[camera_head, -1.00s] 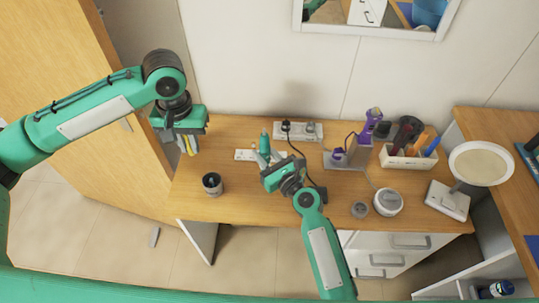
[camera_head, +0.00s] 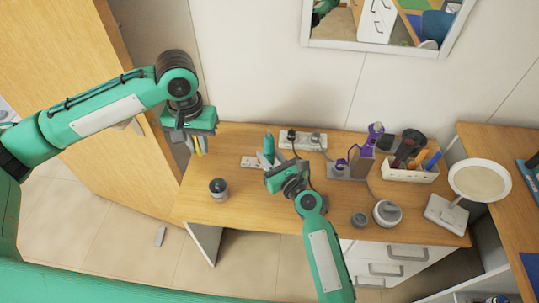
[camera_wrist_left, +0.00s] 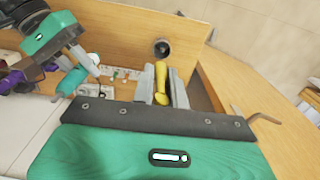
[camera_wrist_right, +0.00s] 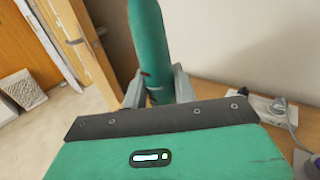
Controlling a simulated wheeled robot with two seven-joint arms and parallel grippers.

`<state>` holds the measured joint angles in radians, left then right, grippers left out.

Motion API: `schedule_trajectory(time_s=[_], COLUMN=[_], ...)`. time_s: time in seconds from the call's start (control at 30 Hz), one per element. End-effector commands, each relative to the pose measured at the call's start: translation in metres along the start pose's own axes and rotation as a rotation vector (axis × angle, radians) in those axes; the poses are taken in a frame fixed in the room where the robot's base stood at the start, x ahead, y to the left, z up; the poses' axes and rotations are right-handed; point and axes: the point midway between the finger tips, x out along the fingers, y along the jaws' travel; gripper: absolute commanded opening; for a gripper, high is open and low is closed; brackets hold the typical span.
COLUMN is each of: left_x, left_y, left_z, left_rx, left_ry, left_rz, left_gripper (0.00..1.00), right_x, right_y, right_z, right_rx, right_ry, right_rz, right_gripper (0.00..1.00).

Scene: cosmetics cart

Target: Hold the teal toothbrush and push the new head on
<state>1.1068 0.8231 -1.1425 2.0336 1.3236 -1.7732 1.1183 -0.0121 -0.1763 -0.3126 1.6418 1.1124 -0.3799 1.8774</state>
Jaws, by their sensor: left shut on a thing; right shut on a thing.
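The teal toothbrush (camera_head: 268,143) stands upright over the table in my right gripper (camera_head: 272,163), which is shut on it. In the right wrist view the toothbrush's thick teal body (camera_wrist_right: 150,45) rises between the fingers; its top is cut off by the frame. My left gripper (camera_head: 193,145) is shut on a slim yellow piece (camera_wrist_left: 161,84), probably the new head, which also shows in the head view (camera_head: 202,146). The yellow piece is left of the toothbrush and clearly apart from it. The left wrist view also shows the teal toothbrush (camera_wrist_left: 71,80).
A white holder (camera_head: 250,162) lies behind the right gripper. A dark-lidded jar (camera_head: 218,189) stands at the front left. A power strip (camera_head: 303,140), a purple item on a stand (camera_head: 347,168) and a box of tools (camera_head: 410,172) line the back. A round mirror (camera_head: 480,181) stands right.

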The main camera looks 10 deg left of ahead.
Motion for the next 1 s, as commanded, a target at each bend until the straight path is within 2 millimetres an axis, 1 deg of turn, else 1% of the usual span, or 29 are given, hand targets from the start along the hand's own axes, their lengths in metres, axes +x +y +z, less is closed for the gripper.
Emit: schedule_trajectory(time_s=[1.0], left_x=[0.088], left_y=[0.000], left_z=[0.000], left_rx=[0.000], left_ry=[0.000], left_rz=[0.000], left_gripper=[0.00], right_x=[0.000], right_y=[0.000], right_z=[-0.100], right_rx=[0.000], right_ry=[0.000], right_rz=[0.000], right_gripper=[0.03])
